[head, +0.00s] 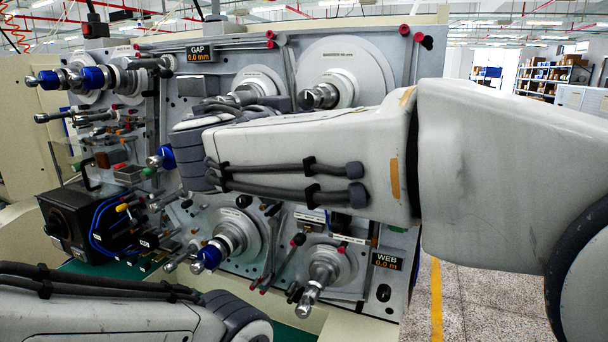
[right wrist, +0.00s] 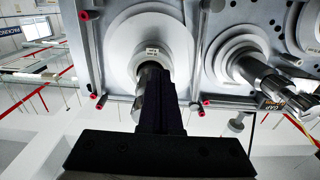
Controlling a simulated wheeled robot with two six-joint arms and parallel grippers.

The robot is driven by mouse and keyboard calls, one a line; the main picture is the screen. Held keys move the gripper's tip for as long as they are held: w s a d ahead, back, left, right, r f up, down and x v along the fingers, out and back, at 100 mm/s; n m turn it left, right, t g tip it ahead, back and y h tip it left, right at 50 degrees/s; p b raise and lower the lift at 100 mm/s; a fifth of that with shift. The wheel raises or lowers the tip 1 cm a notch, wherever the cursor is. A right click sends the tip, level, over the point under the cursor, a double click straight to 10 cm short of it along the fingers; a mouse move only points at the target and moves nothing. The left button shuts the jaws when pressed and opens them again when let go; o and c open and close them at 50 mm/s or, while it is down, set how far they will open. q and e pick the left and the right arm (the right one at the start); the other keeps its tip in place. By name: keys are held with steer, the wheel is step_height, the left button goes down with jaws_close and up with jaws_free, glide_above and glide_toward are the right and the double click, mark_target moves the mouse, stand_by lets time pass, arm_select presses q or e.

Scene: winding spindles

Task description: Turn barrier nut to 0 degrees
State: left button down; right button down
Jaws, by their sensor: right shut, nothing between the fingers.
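No readable label in view marks the barrier nut. The upper right spindle (head: 342,92) has a large pale disc and a metal knob (head: 320,97) at its end. In the right wrist view, which is upside down, this disc (right wrist: 122,46) and its metal shaft (right wrist: 150,78) show close up. My right gripper (right wrist: 163,88) is shut and empty, its dark fingers overlapping the shaft in the picture; I cannot tell whether they touch it. In the head view my right arm hides much of the panel's middle. Only my left forearm shows at lower left; its gripper is out of frame.
A smaller spindle (head: 255,84) stands beside it. Blue-collared spindles show at upper left (head: 78,78) and lower middle (head: 208,256), and another spindle (head: 325,264) at lower right. Red-capped pegs (head: 405,30) stick out of the panel. A dark box (head: 70,225) stands at left.

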steer(key=shift+s+d+r, duration=0.1)
steer(key=shift+r, duration=0.25)
stand_by(0.7)
steer(key=shift+b, duration=0.45)
steer(key=shift+s+d+f+b, duration=0.15)
steer(key=shift+d+b, duration=0.2)
steer(key=shift+b, duration=1.35)
steer(key=shift+s+d+r+b, duration=0.15)
steer(key=shift+d+b, duration=0.2)
steer(key=shift+b, duration=1.3)
steer(key=shift+s+d+b, duration=0.15)
steer(key=shift+d+b, duration=0.2)
steer(key=shift+b, duration=0.8)
steer(key=shift+d+r, duration=0.1)
steer(key=shift+r, duration=0.1)
steer(key=shift+b, duration=0.3)
